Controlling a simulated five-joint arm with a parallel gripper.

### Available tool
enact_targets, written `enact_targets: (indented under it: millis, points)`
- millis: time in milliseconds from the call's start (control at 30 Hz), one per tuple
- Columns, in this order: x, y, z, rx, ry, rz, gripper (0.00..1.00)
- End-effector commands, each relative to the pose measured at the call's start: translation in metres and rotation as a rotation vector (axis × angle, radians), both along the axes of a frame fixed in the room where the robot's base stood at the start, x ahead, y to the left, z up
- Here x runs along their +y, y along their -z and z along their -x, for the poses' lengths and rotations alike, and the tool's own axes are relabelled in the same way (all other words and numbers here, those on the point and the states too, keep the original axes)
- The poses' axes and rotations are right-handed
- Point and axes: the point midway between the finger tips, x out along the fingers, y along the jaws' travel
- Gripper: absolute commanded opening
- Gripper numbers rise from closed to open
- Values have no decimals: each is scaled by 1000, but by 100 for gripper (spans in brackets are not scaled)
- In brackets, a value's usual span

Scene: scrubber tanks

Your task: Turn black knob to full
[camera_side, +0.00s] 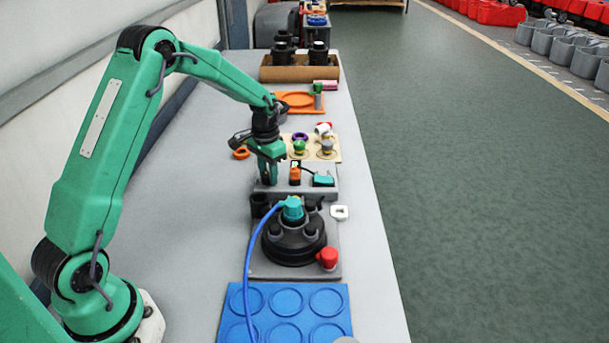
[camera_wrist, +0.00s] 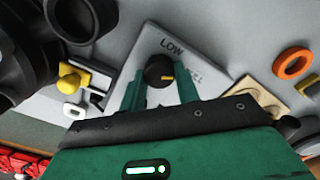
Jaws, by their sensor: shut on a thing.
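In the wrist view, the black knob (camera_wrist: 157,68) sits on a light grey plate (camera_wrist: 140,52). A yellow mark on it points toward the right of the picture. The word LOW (camera_wrist: 171,45) is printed above the knob. A second label (camera_wrist: 191,75), partly hidden, lies to the right. My gripper (camera_wrist: 160,83) has one green finger on each side of the knob and is shut on it. In the side view, my gripper (camera_side: 270,172) reaches down at the left part of a grey panel (camera_side: 317,190). The knob is hidden there.
A black round lid (camera_side: 294,242) with a teal cap, blue hose and red knob stands just in front. An orange block (camera_side: 295,174) and teal connector (camera_side: 323,178) are close right. An orange ring (camera_side: 241,153) lies on the table. Blue tray (camera_side: 232,300) is nearest.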

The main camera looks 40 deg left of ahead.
Motion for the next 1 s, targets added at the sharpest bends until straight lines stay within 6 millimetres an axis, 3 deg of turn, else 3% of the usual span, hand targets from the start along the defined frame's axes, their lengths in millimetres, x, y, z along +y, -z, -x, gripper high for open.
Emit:
enact_targets:
  millis: [167,200,300,733,1000]
  points:
    - [0,-1,0,-1,2,0,9]
    - [0,-1,0,-1,2,0,35]
    - [0,-1,0,-1,1,0,53]
    - [0,-5,0,-1,-1,0,53]
    - [0,-32,-1,-4,0,-1,53]
